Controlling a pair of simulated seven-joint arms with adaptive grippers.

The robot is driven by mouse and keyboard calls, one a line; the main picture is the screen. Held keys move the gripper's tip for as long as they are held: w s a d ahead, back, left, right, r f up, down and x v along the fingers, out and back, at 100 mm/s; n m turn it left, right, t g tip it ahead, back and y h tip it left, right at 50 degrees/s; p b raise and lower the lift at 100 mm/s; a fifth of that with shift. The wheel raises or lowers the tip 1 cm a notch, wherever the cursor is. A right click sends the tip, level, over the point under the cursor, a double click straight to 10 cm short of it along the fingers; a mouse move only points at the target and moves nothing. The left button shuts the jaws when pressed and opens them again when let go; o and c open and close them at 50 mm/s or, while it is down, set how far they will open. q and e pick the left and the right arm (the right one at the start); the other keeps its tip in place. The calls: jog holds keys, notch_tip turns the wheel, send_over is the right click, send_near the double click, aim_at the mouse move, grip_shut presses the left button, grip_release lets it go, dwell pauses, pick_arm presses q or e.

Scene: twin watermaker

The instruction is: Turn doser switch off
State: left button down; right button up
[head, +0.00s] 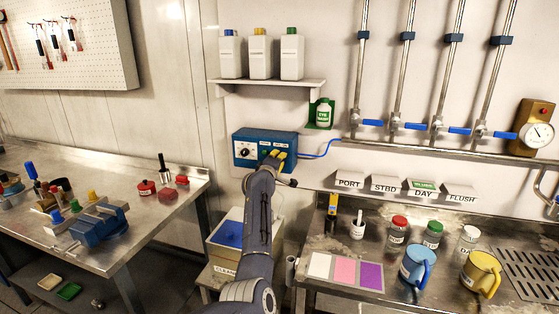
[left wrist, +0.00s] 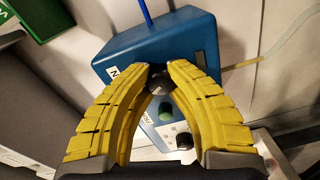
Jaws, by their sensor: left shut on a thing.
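The blue doser box (head: 240,137) is mounted on the wall, left of the pipes, with a dial at its left end. It also fills the upper middle of the left wrist view (left wrist: 190,40). My left gripper (head: 276,158) is at the right part of its front face. In the left wrist view, the yellow fingers (left wrist: 160,72) are closed around a small dark switch knob (left wrist: 159,84). A green round button (left wrist: 167,113) and a black knob (left wrist: 181,140) show between the fingers. Fingers cover part of the labels. My right gripper is not in view.
A blue hose (head: 318,154) leaves the box on the right. A crate (head: 219,255) stands below. Pipes with blue-handled valves are to the right.

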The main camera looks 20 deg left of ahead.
pick_arm(q)
jog(key=shift+a+r, duration=0.25)
jog(key=shift+r, duration=0.1)
jog(key=c, duration=1.3)
grip_release()
jog(key=shift+f, duration=0.1)
jog(key=shift+c, duration=0.2)
jog(key=shift+o, duration=1.2)
jog(key=shift+d+f, duration=0.1)
jog(key=shift+f, duration=0.05)
jog(key=shift+s, duration=0.1)
jog(key=s, duration=1.2)
jog(key=shift+r, duration=0.2)
jog(key=shift+f, duration=0.1)
